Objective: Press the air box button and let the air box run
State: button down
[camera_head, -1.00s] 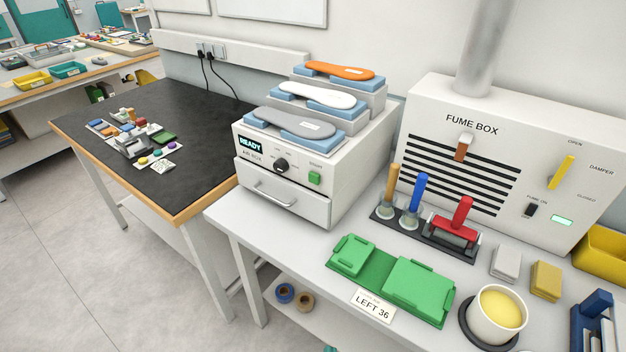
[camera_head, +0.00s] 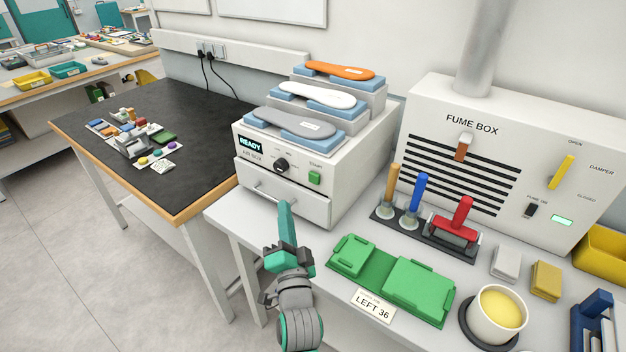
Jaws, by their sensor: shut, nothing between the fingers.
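The air box (camera_head: 348,151) is a white cabinet with a shut front drawer (camera_head: 262,190). Its display (camera_head: 250,144) reads READY. A dark knob (camera_head: 281,165) sits right of the display, and the green START button (camera_head: 314,178) is at the right of its front panel. My gripper (camera_head: 286,206) is teal, shut and empty. It appears in front of the drawer, below and left of the START button, apart from the button in the picture.
Three insoles lie on blue blocks atop the air box, the nearest one grey (camera_head: 296,122). A tool rack (camera_head: 424,236), green trays (camera_head: 418,288) and a cup of yellow material (camera_head: 497,310) stand to the right. The fume box (camera_head: 472,120) is behind them.

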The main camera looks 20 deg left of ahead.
jog(key=shift+w+a+r, duration=0.1)
jog(key=shift+r, duration=0.05)
send_near(308, 175)
jog(key=shift+w+a+r, duration=0.25)
jog(key=shift+w+a, duration=0.45)
jog(key=shift+w, duration=0.15)
jog(key=shift+w+a+r, duration=0.25)
jog(key=shift+w+a, duration=0.5)
jog(key=shift+w, duration=0.15)
jog(key=shift+w, duration=0.15)
dwell(1.1)
jog(key=shift+w+d, duration=0.15)
jog(key=shift+w, duration=0.1)
jog(key=shift+w+d, duration=0.15)
jog(key=shift+w, duration=0.3)
dwell(0.9)
jog(key=shift+s, duration=0.1)
jog(key=shift+s+a, duration=0.3)
jog(key=shift+s, duration=0.45)
